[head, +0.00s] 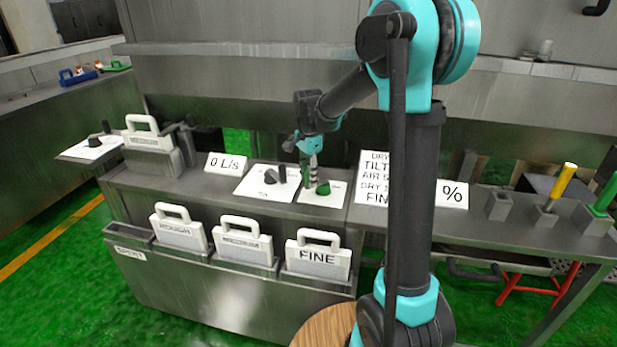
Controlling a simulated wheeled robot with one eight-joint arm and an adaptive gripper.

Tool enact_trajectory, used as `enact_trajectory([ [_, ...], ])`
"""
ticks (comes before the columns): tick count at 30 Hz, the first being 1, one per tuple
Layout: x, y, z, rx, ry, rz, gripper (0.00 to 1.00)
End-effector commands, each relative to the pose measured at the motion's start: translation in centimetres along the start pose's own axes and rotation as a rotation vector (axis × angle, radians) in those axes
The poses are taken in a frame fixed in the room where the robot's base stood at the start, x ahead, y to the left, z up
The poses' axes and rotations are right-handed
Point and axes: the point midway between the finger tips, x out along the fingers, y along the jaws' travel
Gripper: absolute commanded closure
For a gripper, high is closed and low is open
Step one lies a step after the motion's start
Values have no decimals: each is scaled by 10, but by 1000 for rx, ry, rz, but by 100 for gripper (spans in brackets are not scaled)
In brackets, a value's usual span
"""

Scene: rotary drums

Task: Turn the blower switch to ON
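A white panel (249,188) with a dark knob (272,177) lies on the steel counter, beside a "0 L/s" sign (226,163). A second white panel (318,200) with a green knob (324,188) lies just to its right. The panel lettering is too small to read, so I cannot tell which knob is the blower switch or its setting. My gripper (308,181) points down between the dark knob and the green knob, close to the green one. Its fingers are small and overlap the panels; contact and opening cannot be told.
Another white panel (84,151) with a dark knob is at the far left. Handled white plates marked ROUGH (179,234), MEDIUM (242,246) and FINE (318,262) stand along the counter front. A text sign (373,190) stands right of the panels, partly behind my arm.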

Motion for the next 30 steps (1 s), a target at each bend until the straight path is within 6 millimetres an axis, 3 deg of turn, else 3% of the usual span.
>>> enact_trajectory([
  [9,-1,1,0,-1,0,1,56],
  [13,-10,1,0,-1,0,1,56],
  [24,-81,1,0,-1,0,1,56],
  [30,-109,0,0,0,0,1,56],
])
